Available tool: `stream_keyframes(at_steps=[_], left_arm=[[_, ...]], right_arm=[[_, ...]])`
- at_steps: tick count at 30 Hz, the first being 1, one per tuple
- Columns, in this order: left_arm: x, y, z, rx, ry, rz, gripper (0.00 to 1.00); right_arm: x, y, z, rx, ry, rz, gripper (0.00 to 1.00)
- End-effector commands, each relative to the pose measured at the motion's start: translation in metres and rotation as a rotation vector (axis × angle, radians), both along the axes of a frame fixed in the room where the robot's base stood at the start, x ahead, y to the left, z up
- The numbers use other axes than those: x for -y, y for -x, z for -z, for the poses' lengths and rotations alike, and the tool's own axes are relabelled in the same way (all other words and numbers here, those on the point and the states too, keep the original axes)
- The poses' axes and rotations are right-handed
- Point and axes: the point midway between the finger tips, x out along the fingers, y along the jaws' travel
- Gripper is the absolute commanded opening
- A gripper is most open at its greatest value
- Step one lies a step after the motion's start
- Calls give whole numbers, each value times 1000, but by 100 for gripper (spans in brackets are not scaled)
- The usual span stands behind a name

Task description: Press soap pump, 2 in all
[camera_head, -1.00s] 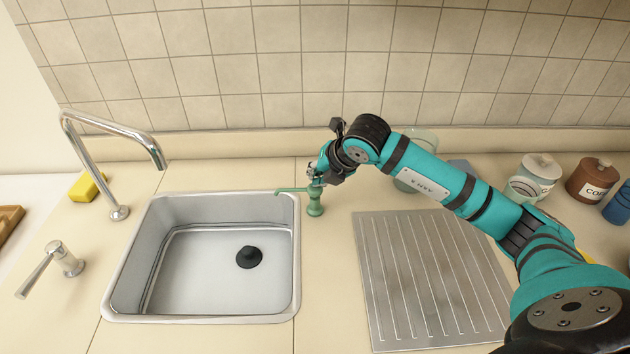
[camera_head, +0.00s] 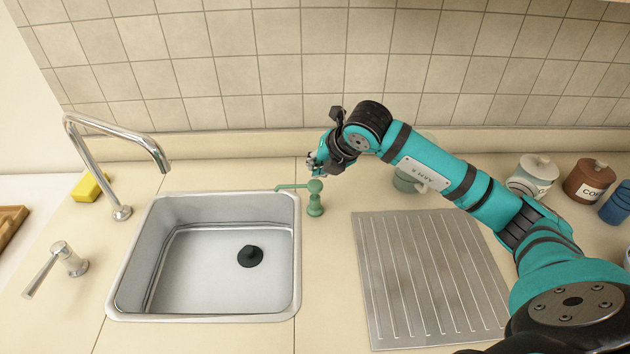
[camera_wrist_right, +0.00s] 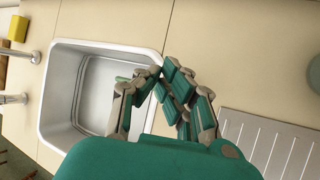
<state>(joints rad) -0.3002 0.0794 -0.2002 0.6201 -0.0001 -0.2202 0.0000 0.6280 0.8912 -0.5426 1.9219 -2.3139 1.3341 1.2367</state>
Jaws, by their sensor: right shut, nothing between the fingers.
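The green soap pump (camera_head: 315,205) stands upright on the counter at the right rim of the sink, its thin spout pointing left over the sink. My right gripper (camera_head: 316,166) is shut and empty, just above the pump's head in the head view, with a small gap showing between them. In the right wrist view the shut fingers (camera_wrist_right: 163,75) hide most of the pump. A bit of green, likely the spout (camera_wrist_right: 123,79), shows left of them. My left gripper is in neither view.
The steel sink (camera_head: 296,290) holds a black plug (camera_head: 250,256). A tall faucet (camera_head: 121,212), a lever (camera_head: 68,258) and a yellow sponge (camera_head: 90,187) are at left. A ribbed drainboard (camera_head: 375,330) lies at right. Jars, including a brown one (camera_head: 590,182), and a pale green cup (camera_head: 405,184) stand behind.

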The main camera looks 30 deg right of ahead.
Motion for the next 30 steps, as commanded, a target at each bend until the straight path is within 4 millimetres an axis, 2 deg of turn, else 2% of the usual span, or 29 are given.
stream_keyframes(at_steps=[12, 30], left_arm=[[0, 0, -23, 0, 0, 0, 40], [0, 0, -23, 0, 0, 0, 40]], right_arm=[[0, 0, -44, 3, 0, -1, 0], [0, 0, -45, 1, -1, 0, 0]])
